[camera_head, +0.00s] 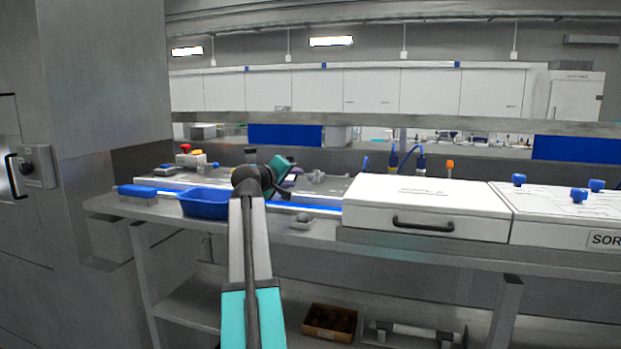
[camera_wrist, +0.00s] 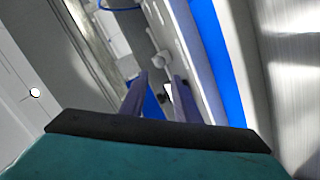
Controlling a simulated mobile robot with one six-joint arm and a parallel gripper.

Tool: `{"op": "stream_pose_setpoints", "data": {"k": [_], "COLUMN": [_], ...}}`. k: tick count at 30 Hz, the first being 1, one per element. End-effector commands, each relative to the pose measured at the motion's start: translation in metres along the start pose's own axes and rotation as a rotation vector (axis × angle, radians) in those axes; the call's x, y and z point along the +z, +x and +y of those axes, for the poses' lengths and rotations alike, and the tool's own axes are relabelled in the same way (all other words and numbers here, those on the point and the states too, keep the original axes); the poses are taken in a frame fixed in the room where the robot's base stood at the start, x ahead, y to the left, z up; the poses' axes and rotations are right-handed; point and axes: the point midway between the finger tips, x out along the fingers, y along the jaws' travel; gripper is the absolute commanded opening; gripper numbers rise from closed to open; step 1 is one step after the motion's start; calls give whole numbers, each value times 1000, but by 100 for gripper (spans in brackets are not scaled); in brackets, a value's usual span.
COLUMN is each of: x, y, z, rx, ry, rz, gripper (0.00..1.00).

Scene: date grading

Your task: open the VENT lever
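No VENT label can be read in either view, so I cannot say for sure which part is the VENT lever. A small grey knob-like fitting (camera_head: 316,177) stands on the bench just right of my gripper (camera_head: 290,180) in the head view. In the wrist view a pale rounded knob (camera_wrist: 162,59) sits on a metal rail beyond the fingers. My gripper (camera_wrist: 160,97) shows there as two purple fingers, standing apart with no object clearly held. A small white and dark patch shows between them, too small to identify.
A blue tray (camera_head: 206,204) and a blue-topped box (camera_head: 137,192) stand at the bench's left. A white lidded box (camera_head: 425,217) with a black handle fills the right. A small grey piece (camera_head: 303,220) sits at the front edge. A tall grey cabinet (camera_head: 100,60) stands left.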

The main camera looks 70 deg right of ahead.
Motion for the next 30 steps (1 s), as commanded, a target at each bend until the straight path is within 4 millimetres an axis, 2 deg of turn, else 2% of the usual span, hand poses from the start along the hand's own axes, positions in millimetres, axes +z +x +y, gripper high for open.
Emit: {"op": "stream_pose_setpoints", "data": {"k": [5,21,30], "x": [-2,-3,-3], "y": [15,87,122], "z": [0,0,-1], "rx": [-1,-2,-2], "ry": [-1,-1,0], "rz": [1,1,2], "gripper": [29,29,29]}}
